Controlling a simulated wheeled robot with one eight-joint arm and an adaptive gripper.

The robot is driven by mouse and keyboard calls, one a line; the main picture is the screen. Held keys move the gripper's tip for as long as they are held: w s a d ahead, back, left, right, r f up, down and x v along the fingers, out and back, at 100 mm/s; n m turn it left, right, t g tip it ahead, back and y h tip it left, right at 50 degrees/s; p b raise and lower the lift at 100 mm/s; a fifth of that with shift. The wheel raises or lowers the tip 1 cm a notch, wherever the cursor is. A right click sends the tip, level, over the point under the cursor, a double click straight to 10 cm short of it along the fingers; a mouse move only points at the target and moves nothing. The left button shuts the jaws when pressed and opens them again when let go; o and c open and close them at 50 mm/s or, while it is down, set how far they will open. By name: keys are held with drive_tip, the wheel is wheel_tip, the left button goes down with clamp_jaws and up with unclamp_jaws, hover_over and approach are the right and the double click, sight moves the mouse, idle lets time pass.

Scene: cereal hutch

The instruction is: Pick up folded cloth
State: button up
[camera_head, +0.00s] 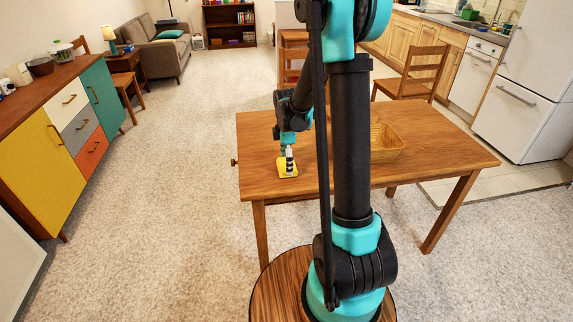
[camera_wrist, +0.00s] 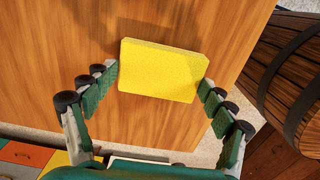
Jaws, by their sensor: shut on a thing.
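The folded cloth (camera_wrist: 160,70) is a flat yellow block between the two fingers of my gripper in the wrist view. My gripper (camera_wrist: 160,78) is shut on it, with a green-padded finger against each short side. In the head view the yellow cloth (camera_head: 287,172) is at the left part of the wooden table (camera_head: 440,158), below my gripper (camera_head: 288,160). I cannot tell whether the cloth touches the table or is slightly above it.
A wicker basket (camera_head: 386,144) stands on the table, partly behind my arm. A wooden chair (camera_head: 420,75) stands behind the table. A sideboard (camera_head: 50,120) with coloured fronts is at the left. The table's right part is clear.

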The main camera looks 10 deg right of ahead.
wheel_tip(320, 180, up, 19)
drive_tip(key=shift+r, duration=0.15)
idle(0.4)
